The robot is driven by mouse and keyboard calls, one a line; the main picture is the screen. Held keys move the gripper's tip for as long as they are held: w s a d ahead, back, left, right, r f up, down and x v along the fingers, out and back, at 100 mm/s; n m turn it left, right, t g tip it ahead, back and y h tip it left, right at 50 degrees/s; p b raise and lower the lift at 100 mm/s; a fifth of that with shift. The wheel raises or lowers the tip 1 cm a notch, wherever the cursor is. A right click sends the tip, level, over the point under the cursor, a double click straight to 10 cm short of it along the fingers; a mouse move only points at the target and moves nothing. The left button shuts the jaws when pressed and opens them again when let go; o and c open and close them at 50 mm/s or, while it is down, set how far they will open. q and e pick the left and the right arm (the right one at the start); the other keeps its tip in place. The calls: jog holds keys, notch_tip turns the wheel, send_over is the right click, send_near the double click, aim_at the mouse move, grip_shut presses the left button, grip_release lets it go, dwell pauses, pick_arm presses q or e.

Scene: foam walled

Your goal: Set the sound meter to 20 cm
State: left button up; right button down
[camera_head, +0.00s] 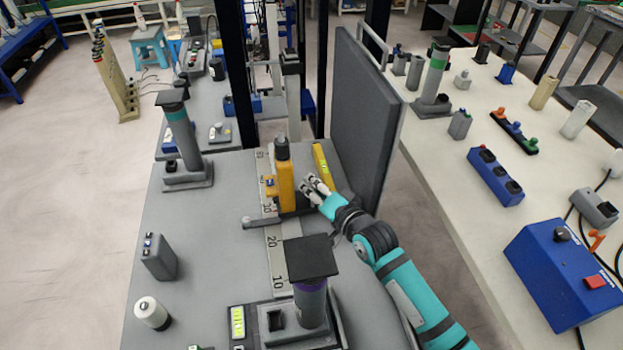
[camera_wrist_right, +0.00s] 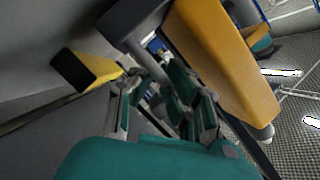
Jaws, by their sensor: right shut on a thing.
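The yellow sound meter (camera_head: 286,186) with a dark top stands upright on a grey carriage over the pale scale (camera_head: 273,256). The carriage's grey bar (camera_head: 262,221) crosses the scale between the mark 20 and the farther numbers; the exact reading cannot be told. My right gripper (camera_head: 318,185) is just right of the meter, low above the bench. In the right wrist view the meter (camera_wrist_right: 222,60) fills the upper right, and a grey rod (camera_wrist_right: 143,58) runs between my fingers (camera_wrist_right: 166,98). The fingers are shut on this rod. My left gripper is out of view.
A yellow block with a pale green strip (camera_head: 322,165) stands behind my right gripper. A dark foam panel (camera_head: 366,110) rises on the right. A post with a black square top (camera_head: 310,259) stands near the scale's near end.

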jog(key=s+p, duration=0.1)
jog(key=s, duration=0.1)
jog(key=s+d+p, duration=0.1)
jog(key=s, duration=0.2)
jog(key=s+p, duration=0.1)
jog(key=s, duration=0.1)
jog(key=shift+s+d+r, duration=0.2)
jog(key=shift+d+r, duration=0.05)
jog(key=shift+r, duration=0.05)
jog(key=shift+s+f+p, duration=0.2)
jog(key=shift+p, duration=0.15)
jog(key=shift+f, duration=0.15)
jog(key=shift+s+d, duration=0.1)
jog(key=shift+s, duration=0.05)
jog(key=c, duration=1.4)
grip_release()
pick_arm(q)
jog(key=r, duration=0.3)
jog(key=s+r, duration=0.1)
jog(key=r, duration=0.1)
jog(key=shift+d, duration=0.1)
pick_arm(e)
jog(key=v, duration=1.2)
